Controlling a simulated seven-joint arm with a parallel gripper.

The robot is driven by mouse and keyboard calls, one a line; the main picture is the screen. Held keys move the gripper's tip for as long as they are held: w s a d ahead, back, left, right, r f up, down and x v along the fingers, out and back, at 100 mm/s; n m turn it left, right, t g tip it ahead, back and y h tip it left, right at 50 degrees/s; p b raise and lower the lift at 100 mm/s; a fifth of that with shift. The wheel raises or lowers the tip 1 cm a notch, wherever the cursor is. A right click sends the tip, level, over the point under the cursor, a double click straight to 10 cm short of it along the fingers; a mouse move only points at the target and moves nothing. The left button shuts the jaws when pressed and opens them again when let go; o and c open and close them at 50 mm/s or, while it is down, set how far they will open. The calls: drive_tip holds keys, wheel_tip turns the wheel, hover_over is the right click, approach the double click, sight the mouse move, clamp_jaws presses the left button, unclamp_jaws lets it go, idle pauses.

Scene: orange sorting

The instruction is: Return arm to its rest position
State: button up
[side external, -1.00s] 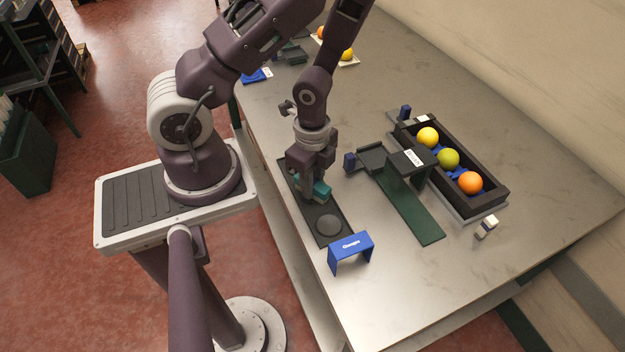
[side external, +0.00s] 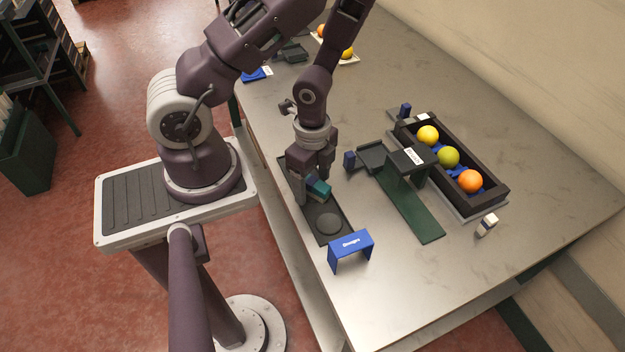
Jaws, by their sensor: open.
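My gripper (side external: 314,190) points down over a dark tray (side external: 336,237) near the table's left edge. Its jaws are open. A teal block (side external: 318,188) is between or just behind the fingers, low over the tray; the fingers partly hide it, and I cannot tell whether it touches them.
A green ramp (side external: 412,210) with a dark platform is to the right. A black crate (side external: 491,200) holds yellow, green and orange balls. A small white block (side external: 487,225) lies nearby. The front table is clear.

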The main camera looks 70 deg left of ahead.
drive_tip(key=shift+d+r, duration=0.1)
drive_tip(key=shift+r, duration=3.95)
wheel_tip(320, 180, up, 15)
drive_tip(key=n+t+y, duration=0.3)
drive_tip(key=n, duration=0.4)
drive_tip(key=s+d+r+n+t+h, duration=0.2)
drive_tip(key=s+d+r+n, duration=0.3)
drive_tip(key=r, duration=0.3)
drive_tip(key=shift+s+d+r+t+h, duration=0.2)
drive_tip(key=shift+s+d+t+h, duration=0.1)
drive_tip(key=shift+s+d+h, duration=0.3)
